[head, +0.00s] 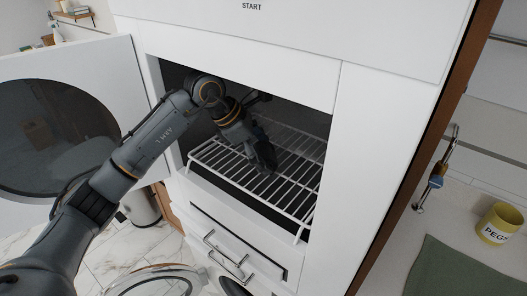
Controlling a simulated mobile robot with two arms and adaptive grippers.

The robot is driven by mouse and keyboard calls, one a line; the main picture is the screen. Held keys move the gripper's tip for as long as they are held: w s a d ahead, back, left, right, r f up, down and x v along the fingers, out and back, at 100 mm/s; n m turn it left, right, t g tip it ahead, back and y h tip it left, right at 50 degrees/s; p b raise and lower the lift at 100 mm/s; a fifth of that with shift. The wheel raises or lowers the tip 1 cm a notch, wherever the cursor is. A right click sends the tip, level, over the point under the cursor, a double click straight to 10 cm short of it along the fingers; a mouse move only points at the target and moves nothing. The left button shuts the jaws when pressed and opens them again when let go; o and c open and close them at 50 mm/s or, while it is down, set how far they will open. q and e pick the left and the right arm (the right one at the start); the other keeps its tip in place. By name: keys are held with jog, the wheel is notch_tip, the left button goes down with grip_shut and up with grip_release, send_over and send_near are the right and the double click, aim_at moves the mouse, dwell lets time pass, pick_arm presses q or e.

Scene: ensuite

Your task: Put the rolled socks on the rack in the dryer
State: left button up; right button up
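The dryer (352,120) is a white cabinet with its round-windowed door (110,75) swung open to the left. A white wire rack (290,190) sits in its opening. My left arm reaches in through the opening, and my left gripper (263,160) is over the rack, pointing down. The gripper is dark against the dark interior, so I cannot tell whether it is open or shut, or whether it touches the rack. I cannot make out the rolled socks; the gripper and arm hide part of the rack. My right gripper is out of view.
Drawer fronts with handles (226,255) are below the opening. A brown panel edge (425,145) stands at the right. Beyond it a counter holds a yellow pot marked PEGS (499,224) and a green cloth (465,268). The rack's front right part is bare.

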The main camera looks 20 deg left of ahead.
pick_arm(q)
jog(key=shift+r, duration=0.15)
jog(key=shift+s+a+r+b, duration=0.2)
jog(key=shift+a+r+b, duration=0.2)
jog(key=shift+b, duration=0.35)
jog(key=s+a+b, duration=0.1)
jog(key=s+a, duration=0.1)
jog(key=a, duration=0.1)
jog(key=s+a+b, duration=0.1)
jog(key=s+a, duration=0.1)
jog(key=a, duration=0.1)
jog(key=s+a+b, duration=0.1)
jog(key=s+a, duration=0.1)
jog(key=shift+a+f+b, duration=0.1)
jog(key=shift+a+b, duration=0.2)
jog(key=shift+a, duration=0.1)
jog(key=shift+s+a+r, duration=0.2)
jog(key=shift+s+a, duration=0.15)
jog(key=shift+a, duration=0.1)
jog(key=shift+a, duration=0.1)
